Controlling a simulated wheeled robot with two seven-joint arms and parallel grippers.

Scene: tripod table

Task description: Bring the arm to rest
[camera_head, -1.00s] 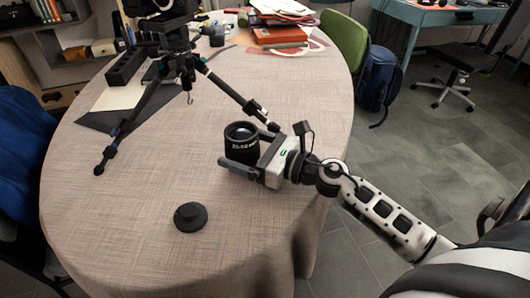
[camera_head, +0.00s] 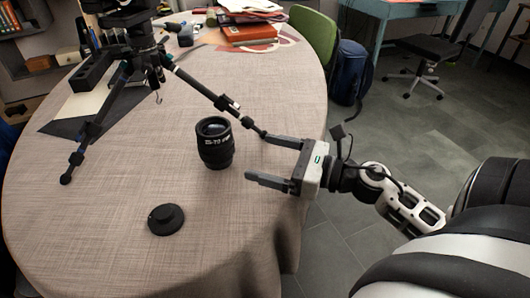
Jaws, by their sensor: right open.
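My right gripper (camera_head: 258,161) is open and empty over the right edge of the table, its two fingers pointing left. A black camera lens (camera_head: 215,146) stands upright on the table just left of the fingers, apart from them. My right arm comes in from the right. My left gripper is not in view.
A black tripod (camera_head: 150,65) stands on the round cloth-covered table (camera_head: 110,200), one leg reaching close to the upper finger. A black round cap (camera_head: 166,219) lies at the front. Books (camera_head: 250,32) lie at the back. A green chair (camera_head: 314,35) stands beyond the right edge.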

